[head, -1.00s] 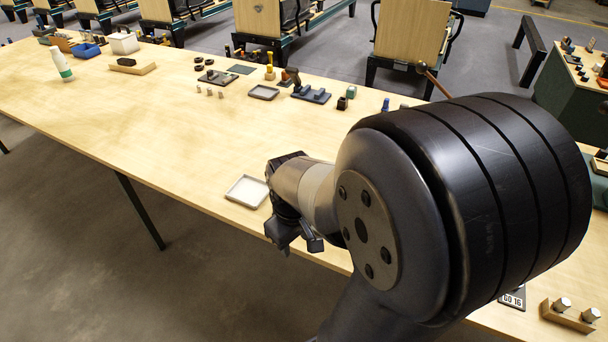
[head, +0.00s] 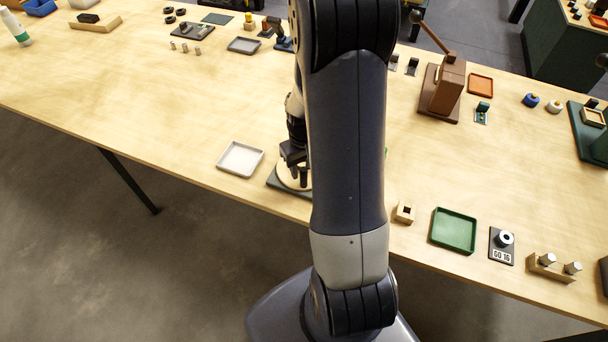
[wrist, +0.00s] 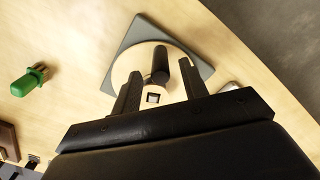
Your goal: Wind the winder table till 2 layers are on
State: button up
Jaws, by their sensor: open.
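The winder table is a round cream disc (wrist: 125,68) on a grey base plate (wrist: 143,30), at the near edge of the bench. In the head view its disc (head: 286,180) and plate show only in part behind my arm. A dark upright handle (wrist: 161,62) stands on the disc in the wrist view. My gripper (wrist: 160,70) is open, with one finger on each side of the handle; I cannot tell if either touches it. In the head view my gripper (head: 300,178) is low over the disc. I cannot make out any wound layers.
A white tray (head: 240,158) lies just left of the winder. A green-handled brush-like item (wrist: 30,82) shows in the wrist view.

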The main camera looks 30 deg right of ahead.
aim_at(304, 177)
jog(key=shift+f, duration=2.5)
jog(key=shift+c, duration=0.4)
grip_shut()
